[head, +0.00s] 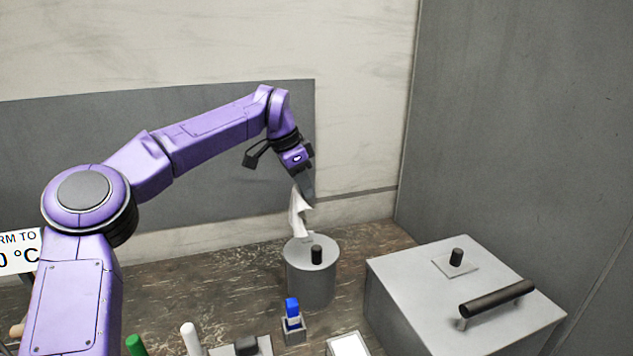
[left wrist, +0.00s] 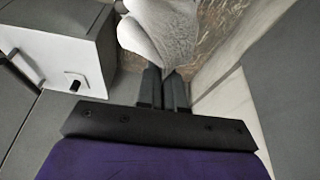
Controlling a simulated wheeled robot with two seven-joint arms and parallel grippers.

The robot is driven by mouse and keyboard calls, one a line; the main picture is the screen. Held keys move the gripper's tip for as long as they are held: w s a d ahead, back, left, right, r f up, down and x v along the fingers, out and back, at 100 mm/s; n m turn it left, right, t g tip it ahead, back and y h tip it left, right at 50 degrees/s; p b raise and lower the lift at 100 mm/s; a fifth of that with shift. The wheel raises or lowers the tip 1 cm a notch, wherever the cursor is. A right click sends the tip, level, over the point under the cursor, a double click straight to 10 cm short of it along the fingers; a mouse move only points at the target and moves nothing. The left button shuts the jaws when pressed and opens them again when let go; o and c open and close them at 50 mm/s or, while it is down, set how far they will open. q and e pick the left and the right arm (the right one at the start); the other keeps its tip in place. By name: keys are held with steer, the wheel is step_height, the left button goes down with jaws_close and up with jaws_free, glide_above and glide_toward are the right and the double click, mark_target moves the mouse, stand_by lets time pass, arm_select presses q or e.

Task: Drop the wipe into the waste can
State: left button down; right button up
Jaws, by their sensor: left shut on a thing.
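My left gripper (head: 307,193) is shut on a white wipe (head: 298,216), which hangs down crumpled from the fingertips. In the left wrist view the wipe (left wrist: 165,32) shows just beyond the closed fingers (left wrist: 164,80). Below it stands a grey cylinder (head: 311,279) with a flat grey top and a black knob, which looks like the waste can. The wipe's lower end is over or just behind the left back part of its top; I cannot tell whether they touch. No opening shows in the top. My right gripper is out of view.
A grey box (head: 430,300) with a black handle (head: 497,298) and a knob stands at the right. Along the front are a blue-capped item (head: 292,309), a white-topped block (head: 348,345), and white (head: 190,338) and green (head: 136,344) sticks. A wall stands behind.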

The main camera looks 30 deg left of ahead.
arm_select(q)
steer(key=f, duration=0.1)
steer(key=f+b, duration=0.1)
steer(key=f, duration=0.1)
steer(key=f+b, duration=0.1)
steer(key=shift+s+d+f, duration=0.15)
steer(key=shift+s+f, duration=0.15)
steer(key=c, duration=1.2)
jaws_free()
steer(key=shift+s+r, duration=0.15)
steer(key=shift+s, duration=0.15)
steer(key=shift+w+d, duration=0.1)
steer(key=shift+w, duration=0.05)
steer(key=o, duration=0.4)
steer(key=shift+o, duration=1.1)
